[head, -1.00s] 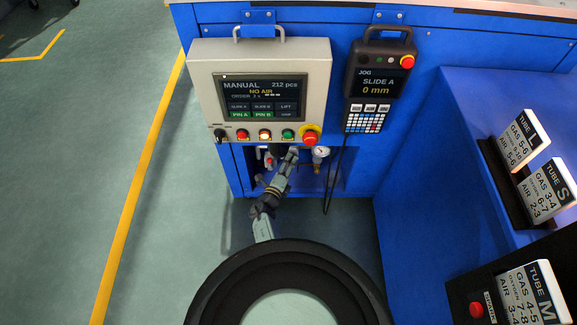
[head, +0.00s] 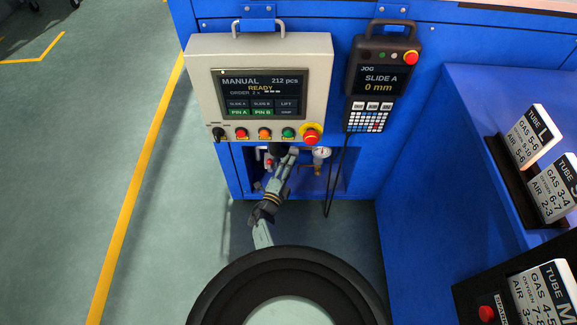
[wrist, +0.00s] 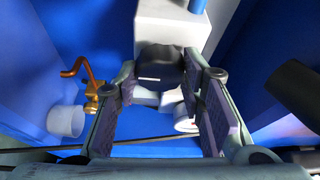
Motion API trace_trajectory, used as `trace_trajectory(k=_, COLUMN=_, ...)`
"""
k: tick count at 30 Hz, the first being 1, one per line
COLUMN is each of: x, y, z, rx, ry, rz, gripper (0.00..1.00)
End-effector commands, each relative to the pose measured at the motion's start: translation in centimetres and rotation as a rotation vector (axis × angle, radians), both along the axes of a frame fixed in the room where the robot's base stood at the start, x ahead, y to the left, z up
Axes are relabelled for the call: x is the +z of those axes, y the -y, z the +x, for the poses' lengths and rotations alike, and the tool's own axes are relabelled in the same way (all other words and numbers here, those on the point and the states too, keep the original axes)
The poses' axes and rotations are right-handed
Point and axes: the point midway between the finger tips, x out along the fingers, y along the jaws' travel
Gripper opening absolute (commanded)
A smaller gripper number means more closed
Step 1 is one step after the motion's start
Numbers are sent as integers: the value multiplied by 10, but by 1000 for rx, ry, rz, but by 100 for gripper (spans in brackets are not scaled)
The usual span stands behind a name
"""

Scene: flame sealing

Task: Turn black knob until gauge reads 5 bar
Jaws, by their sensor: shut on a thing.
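The black knob (wrist: 160,66) shows in the wrist view between the fingertips of my gripper (wrist: 166,84), below a white block-shaped body. A finger stands on each side of the knob, and my gripper is shut on it. In the head view my gripper (head: 287,153) reaches into the recess under the control panel and mostly hides the knob. The gauge (head: 321,153) is a small round white dial just right of my gripper. Its needle is too small to read. The knob's pointer position cannot be told.
The control panel (head: 322,85) above reads MANUAL and READY, with a row of buttons below its screen. A jog pendant (head: 384,78) hangs to its right, its cable running down past the recess. A brass pipe (wrist: 84,72) and a white cup-like part (wrist: 65,121) are left in the wrist view.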

Motion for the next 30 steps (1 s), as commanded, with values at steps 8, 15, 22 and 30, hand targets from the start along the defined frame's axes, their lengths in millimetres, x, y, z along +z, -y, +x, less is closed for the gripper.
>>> trace_trajectory(k=8, x=0, y=1, z=0, rx=-3, ry=1, rz=1, gripper=37)
trace_trajectory(k=15, x=0, y=1, z=0, rx=-1, ry=0, rz=1, gripper=53)
trace_trajectory(k=22, x=0, y=0, z=0, rx=-1, ry=0, rz=1, gripper=55)
trace_trajectory(k=30, x=0, y=0, z=0, rx=0, ry=0, rz=5, gripper=55)
